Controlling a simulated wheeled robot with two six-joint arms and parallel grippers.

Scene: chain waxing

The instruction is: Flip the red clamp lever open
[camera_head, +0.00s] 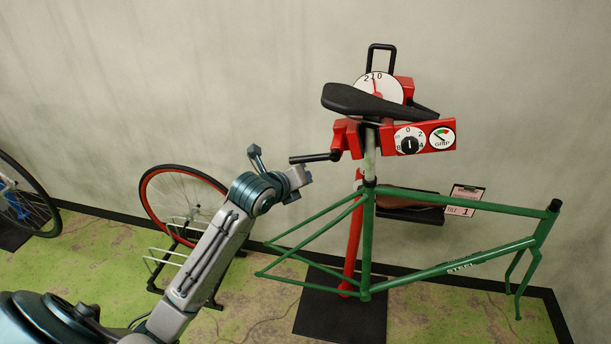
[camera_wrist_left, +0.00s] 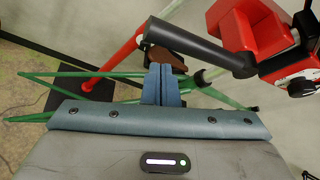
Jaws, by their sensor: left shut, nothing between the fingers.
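The clamp lever shows as a black cylindrical handle (camera_head: 314,158) sticking out to the left of the red clamp head (camera_head: 347,139). In the left wrist view the handle (camera_wrist_left: 190,48) slants across the upper middle and joins a red block (camera_wrist_left: 246,28). My left gripper (camera_head: 303,178) is just below the handle's free end in the head view. In the left wrist view its blue fingers (camera_wrist_left: 161,84) are shut with nothing between them, apart from the handle in the picture. My right gripper is not in view.
A green bike frame (camera_head: 430,278) hangs from the clamp by its seatpost, under a black saddle (camera_head: 366,101). The red stand post (camera_head: 352,245) rises from a dark mat. Dials (camera_head: 409,140) sit right of the clamp. A wheel (camera_head: 185,205) stands behind my left arm.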

